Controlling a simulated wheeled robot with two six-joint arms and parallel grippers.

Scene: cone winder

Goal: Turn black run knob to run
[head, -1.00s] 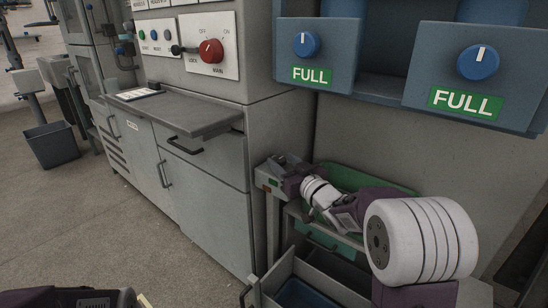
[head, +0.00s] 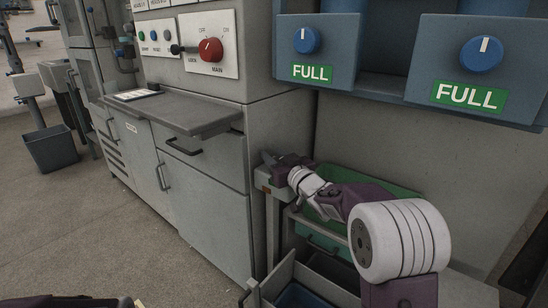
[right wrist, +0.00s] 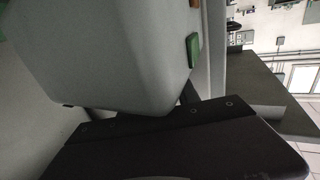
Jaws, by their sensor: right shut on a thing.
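A small grey control box (head: 263,182) sits on a post beside the cabinet in the head view. In the right wrist view the grey box (right wrist: 95,50) fills the upper left, with a green part (right wrist: 192,52) and an orange part (right wrist: 195,3) on its edge. My right gripper (head: 272,162) is at the top of this box, shut on what I take to be the black run knob. The knob itself is hidden by the gripper. The dark body of the gripper (right wrist: 185,140) crosses the bottom of the right wrist view. My left gripper is not seen.
A cabinet panel carries a red main switch (head: 210,50), above a grey shelf (head: 185,112). Blue housings with blue knobs (head: 481,54) and FULL labels hang above my right arm. A green tray (head: 395,190) and an open drawer (head: 315,287) lie near the arm.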

